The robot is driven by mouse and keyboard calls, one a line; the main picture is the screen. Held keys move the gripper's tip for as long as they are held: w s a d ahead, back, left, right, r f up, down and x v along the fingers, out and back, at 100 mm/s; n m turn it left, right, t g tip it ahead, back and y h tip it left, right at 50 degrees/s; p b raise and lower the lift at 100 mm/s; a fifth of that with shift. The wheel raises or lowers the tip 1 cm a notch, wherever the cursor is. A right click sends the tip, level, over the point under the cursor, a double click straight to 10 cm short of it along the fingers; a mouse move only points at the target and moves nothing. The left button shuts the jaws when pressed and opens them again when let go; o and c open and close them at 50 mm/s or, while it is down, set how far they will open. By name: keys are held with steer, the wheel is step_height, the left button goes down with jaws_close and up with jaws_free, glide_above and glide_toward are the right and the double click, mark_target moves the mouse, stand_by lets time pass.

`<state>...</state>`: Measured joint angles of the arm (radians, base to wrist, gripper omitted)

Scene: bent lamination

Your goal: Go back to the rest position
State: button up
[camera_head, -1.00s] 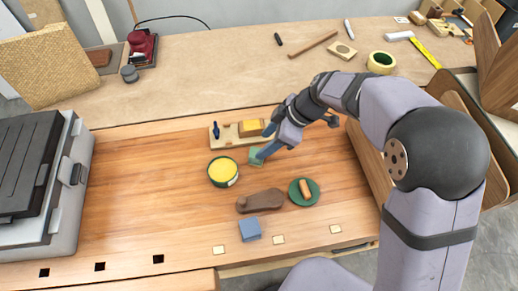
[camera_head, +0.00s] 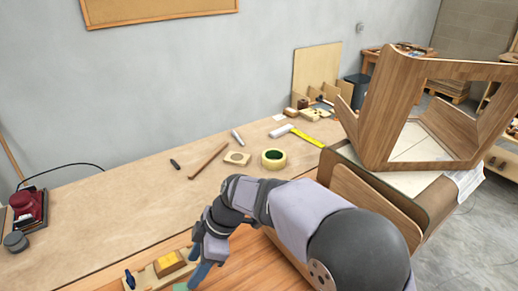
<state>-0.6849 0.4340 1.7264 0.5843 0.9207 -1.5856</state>
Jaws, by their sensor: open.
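My gripper (camera_head: 198,274) is at the bottom of the view, over the wooden bench (camera_head: 240,272). Its blue fingers point down and are partly cut off by the lower edge. A green block (camera_head: 181,287) shows just beside the fingertips at the lower edge; whether they touch it cannot be told. Left of the gripper is a light wooden holder (camera_head: 148,280) with a yellow block (camera_head: 169,263) and a dark blue peg (camera_head: 129,279) on it. My arm reaches in from the lower right.
A bent wood frame (camera_head: 458,142) stands at the right, near my arm. The plywood's middle left is clear.

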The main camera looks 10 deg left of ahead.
steer(key=s+d+r+m+t+h+p, duration=0.1)
steer(key=d+r+m+h+p, duration=0.15)
steer(key=d+m, duration=0.85)
steer(key=s+d+r+m+h+p, duration=0.15)
steer(key=d+m+p, duration=0.3)
steer(key=d, duration=1.25)
steer(key=s+d+f+m+t+h+b, duration=0.1)
steer(key=s+d+f+m+b, duration=0.3)
steer(key=d+f, duration=0.5)
steer(key=d+m+b, duration=0.1)
steer(key=m+b, duration=0.1)
steer(key=b, duration=0.1)
steer(key=shift+s, duration=0.15)
